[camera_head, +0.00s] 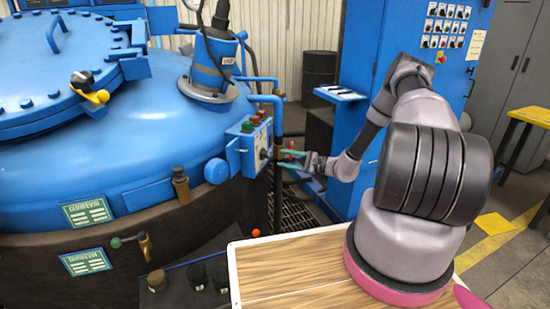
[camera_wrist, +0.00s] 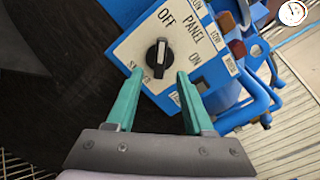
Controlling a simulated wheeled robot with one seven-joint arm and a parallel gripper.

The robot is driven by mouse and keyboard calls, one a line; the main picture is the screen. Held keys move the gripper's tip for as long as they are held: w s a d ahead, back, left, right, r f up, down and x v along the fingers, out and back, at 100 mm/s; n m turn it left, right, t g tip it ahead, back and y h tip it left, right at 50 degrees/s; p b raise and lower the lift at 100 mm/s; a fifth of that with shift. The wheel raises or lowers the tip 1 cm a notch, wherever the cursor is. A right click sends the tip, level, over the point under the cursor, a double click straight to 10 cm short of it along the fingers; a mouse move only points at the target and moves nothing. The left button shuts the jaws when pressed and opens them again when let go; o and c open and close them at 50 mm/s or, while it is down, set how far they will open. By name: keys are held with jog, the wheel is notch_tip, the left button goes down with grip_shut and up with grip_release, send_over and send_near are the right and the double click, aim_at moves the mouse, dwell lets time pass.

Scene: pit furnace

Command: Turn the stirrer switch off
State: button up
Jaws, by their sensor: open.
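The stirrer switch is most likely the black rotary knob (camera_wrist: 158,58) on a pale plate (camera_wrist: 128,48), with OFF lettered above it and ON to its lower right in the wrist view. A white line on the knob runs nearly up and down in the picture; I cannot tell which setting it marks. Part of the plate's lettering is hidden. My gripper (camera_wrist: 160,74) is open, its two teal fingers just below the knob, one to each side, holding nothing. In the head view my gripper (camera_head: 290,160) is close to the right of the blue control box (camera_head: 236,152).
The control box carries red and green buttons (camera_head: 255,119) on top. Blue pipes (camera_wrist: 262,98) run beside it. The large blue furnace vessel (camera_head: 120,150) fills the left. A blue cabinet (camera_head: 360,60) stands behind my arm. A wooden-topped table (camera_head: 285,265) is in front.

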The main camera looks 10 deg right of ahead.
jog(key=shift+v, duration=2.1)
jog(key=s+a+r+n+g+h, duration=0.2)
jog(key=s+r+n+g, duration=0.15)
jog(key=r, duration=0.55)
jog(key=s+a+r+n+g+h, duration=0.2)
jog(key=s+r+n+g, duration=0.15)
jog(key=r, duration=0.55)
jog(key=s+a+r+n+g+h, duration=0.25)
jog(key=s+r, duration=0.25)
jog(key=r, duration=0.5)
jog(key=s+d+r+n+t+h, duration=0.1)
jog(key=s+d+r+t+h, duration=0.2)
jog(key=s+r, duration=1.4)
jog(key=shift+s+n+t+h, duration=0.35)
jog(key=shift+s+t+h, duration=1.45)
jog(key=shift+t, duration=0.15)
